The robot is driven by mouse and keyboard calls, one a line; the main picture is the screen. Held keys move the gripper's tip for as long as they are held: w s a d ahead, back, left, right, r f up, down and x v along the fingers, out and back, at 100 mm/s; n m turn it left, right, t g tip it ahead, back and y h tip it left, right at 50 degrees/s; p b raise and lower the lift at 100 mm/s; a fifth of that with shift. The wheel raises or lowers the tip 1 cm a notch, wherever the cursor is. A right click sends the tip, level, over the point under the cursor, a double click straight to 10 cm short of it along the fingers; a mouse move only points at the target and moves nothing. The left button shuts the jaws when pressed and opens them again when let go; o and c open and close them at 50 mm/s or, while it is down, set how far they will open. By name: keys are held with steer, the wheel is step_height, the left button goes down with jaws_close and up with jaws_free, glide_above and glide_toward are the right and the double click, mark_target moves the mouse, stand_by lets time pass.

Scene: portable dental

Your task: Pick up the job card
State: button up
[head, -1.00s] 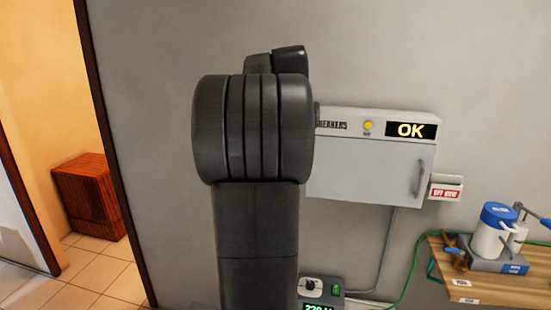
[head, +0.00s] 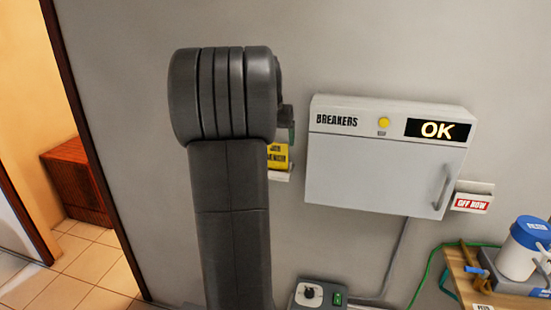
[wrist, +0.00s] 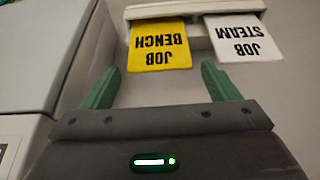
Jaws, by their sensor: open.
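In the wrist view two cards hang from a pale wall holder (wrist: 190,8), appearing upside down. One is a yellow card (wrist: 160,47) reading JOB BENCH. The other is a white card (wrist: 243,38) reading JOB STEAM. My gripper (wrist: 160,70) is open and empty, its green fingers pointing toward the cards. The yellow card lies between the fingertips in the picture; the right fingertip is below the white card's left edge. I cannot tell the remaining depth gap. In the head view the yellow card (head: 277,157) shows partly behind my arm; the white card is hidden there.
The grey breaker box (head: 375,165), showing OK, is on the wall right of the cards; the wrist view shows a pale box edge (wrist: 50,50) close at left. A red-labelled OFF NOW holder (head: 472,203) and a wooden shelf (head: 462,275) are farther right.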

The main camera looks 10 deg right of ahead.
mark_target(276, 149)
steer(key=p+x, duration=0.1)
steer(key=x, duration=0.4)
steer(key=shift+s+f+p, duration=0.1)
steer(key=shift+f+p, duration=0.2)
steer(key=shift+p, duration=0.05)
steer(key=c, duration=0.7)
steer(key=shift+c, duration=0.2)
steer(key=shift+r, duration=0.1)
